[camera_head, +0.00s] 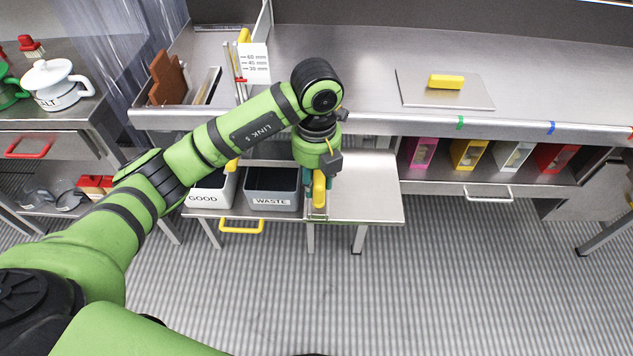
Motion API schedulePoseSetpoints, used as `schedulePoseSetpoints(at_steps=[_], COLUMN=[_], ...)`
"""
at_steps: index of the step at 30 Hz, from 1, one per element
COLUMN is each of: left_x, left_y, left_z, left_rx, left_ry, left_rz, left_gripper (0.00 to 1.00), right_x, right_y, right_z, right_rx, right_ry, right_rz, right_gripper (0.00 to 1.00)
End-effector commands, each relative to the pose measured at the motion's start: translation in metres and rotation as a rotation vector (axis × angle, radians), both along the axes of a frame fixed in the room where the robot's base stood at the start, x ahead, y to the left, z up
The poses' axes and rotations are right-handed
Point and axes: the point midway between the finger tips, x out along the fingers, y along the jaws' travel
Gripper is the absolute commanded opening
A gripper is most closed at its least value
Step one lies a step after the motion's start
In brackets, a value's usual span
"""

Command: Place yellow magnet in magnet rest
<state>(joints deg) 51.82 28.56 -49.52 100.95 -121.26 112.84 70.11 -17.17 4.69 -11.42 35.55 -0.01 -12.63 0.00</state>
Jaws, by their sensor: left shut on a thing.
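My left gripper (318,178) points down over the front of the low metal shelf, to the right of the bin marked WASTE. It is shut on an elongated yellow piece (319,190), which looks like the yellow magnet. The piece stands upright at a narrow metal holder (317,213) on the shelf, possibly the magnet rest. I cannot tell whether the piece is seated in it or just above, as the gripper hides its upper part. My right gripper is not in view.
A yellow block (445,82) lies on a metal plate (470,97) on the bench. Bins marked GOOD (203,198) and WASTE (271,202) stand left of the gripper. The low shelf (368,203) is bare to the right. Coloured boxes (468,154) stand under the bench.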

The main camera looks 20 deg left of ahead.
Motion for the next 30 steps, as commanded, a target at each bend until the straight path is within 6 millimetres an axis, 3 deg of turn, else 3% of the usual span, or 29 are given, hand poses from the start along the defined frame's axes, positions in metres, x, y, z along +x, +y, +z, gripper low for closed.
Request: schedulePoseSetpoints(at_steps=[3,7,18,29,30], left_x=[0.017,0.026,0.027,0.027,0.027], left_y=[0.005,0.008,0.008,0.008,0.009], left_z=[-0.007,-0.014,-0.053,-0.059,-0.058], left_rx=[-0.001,0.0,-0.002,-0.001,0.0], left_ry=[0.0,-0.003,-0.005,-0.005,-0.003], left_rz=[0.0,-0.002,-0.003,-0.003,-0.003], left_gripper=[0.0,0.0,0.0,0.0,0.5], right_x=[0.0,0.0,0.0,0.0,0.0], right_y=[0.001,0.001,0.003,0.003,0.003], right_z=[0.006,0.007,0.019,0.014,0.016], right_rx=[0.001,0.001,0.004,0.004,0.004], right_ry=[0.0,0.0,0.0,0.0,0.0], right_rz=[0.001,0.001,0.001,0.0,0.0], right_gripper=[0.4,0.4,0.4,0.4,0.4])
